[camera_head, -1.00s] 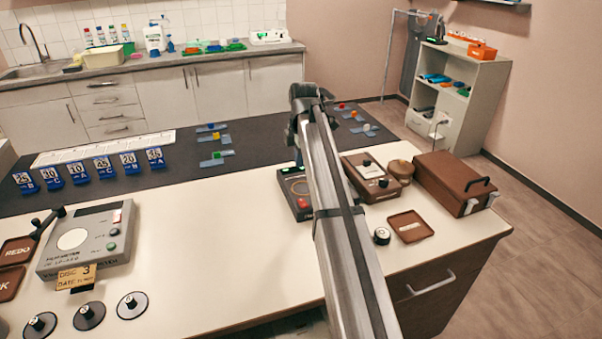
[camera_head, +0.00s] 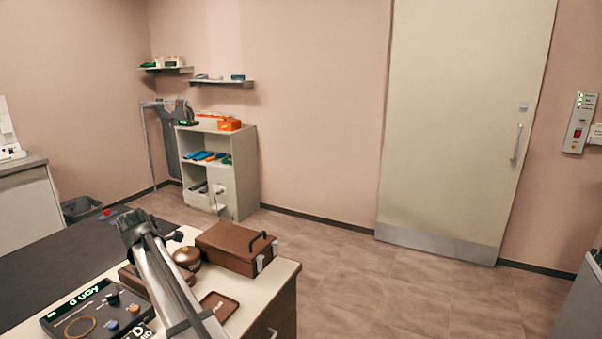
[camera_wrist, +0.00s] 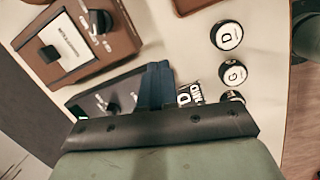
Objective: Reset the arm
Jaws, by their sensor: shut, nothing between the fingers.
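My gripper (camera_wrist: 158,86) shows in the wrist view as dark blue fingers, closed together with nothing between them. They point at the worktop, over the edge of a dark meter (camera_wrist: 112,97) and beside a small printed label (camera_wrist: 188,96). I cannot tell how high above the worktop they are. In the head view my arm rises from the bottom edge to a dark joint at its upper end; the fingers are not visible there. The meter (camera_head: 88,308), with a lit green "0 uGy" display, stands left of my arm on the desk.
A brown case (camera_head: 236,248), a brown jar (camera_head: 187,258) and a brown tray (camera_head: 219,305) stand right of my arm. Round discs lettered D (camera_wrist: 227,35) and G (camera_wrist: 232,74) lie near the fingers. Open floor (camera_head: 350,280) reaches to a closed door (camera_head: 465,120).

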